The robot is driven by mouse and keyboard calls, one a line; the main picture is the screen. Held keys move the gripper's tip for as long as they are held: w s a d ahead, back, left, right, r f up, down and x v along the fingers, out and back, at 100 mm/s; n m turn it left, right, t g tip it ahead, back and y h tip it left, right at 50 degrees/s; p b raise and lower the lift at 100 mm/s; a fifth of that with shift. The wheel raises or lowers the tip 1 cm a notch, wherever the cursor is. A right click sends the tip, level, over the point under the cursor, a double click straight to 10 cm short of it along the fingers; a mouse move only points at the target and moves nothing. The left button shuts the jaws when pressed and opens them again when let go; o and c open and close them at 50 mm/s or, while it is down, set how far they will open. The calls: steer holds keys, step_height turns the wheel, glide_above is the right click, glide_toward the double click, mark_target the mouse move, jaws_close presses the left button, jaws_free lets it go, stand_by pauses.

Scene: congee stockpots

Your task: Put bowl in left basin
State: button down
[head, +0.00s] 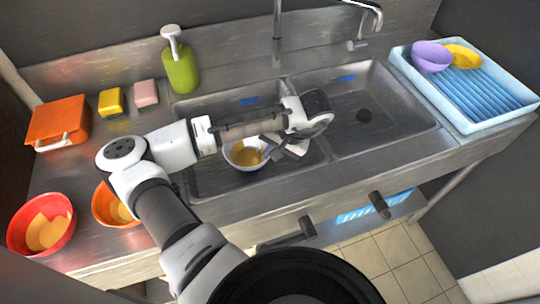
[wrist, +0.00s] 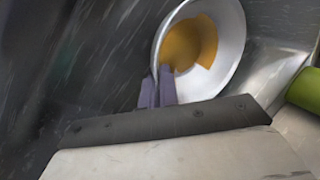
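A white bowl (head: 237,158) with an orange-yellow patch inside shows over the near part of the left basin (head: 205,182). I cannot tell whether it touches the basin floor. My gripper (head: 268,150) is at the bowl's right side, partly hidden by the arm. In the wrist view the two purple-grey fingers (wrist: 157,90) are close together on the rim of the tilted bowl (wrist: 228,55), with the rim between them. A red bowl (head: 68,240) and an orange bowl (head: 98,208), both with yellowish patches inside, stand on the counter at the left.
The right basin (head: 395,115) is empty. A blue dish rack (head: 480,95) at the right holds a purple bowl (head: 432,56) and a yellow one (head: 463,56). A green soap bottle (head: 181,70), sponges (head: 111,101) and an orange box (head: 58,120) line the back. A faucet (head: 277,35) rises behind.

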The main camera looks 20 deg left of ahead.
steer(key=shift+f, duration=1.3)
steer(key=shift+f, duration=0.2)
steer(key=c, duration=1.7)
jaws_free()
steer(key=shift+r, duration=0.1)
steer(key=v, duration=1.2)
steer(key=shift+r, duration=0.15)
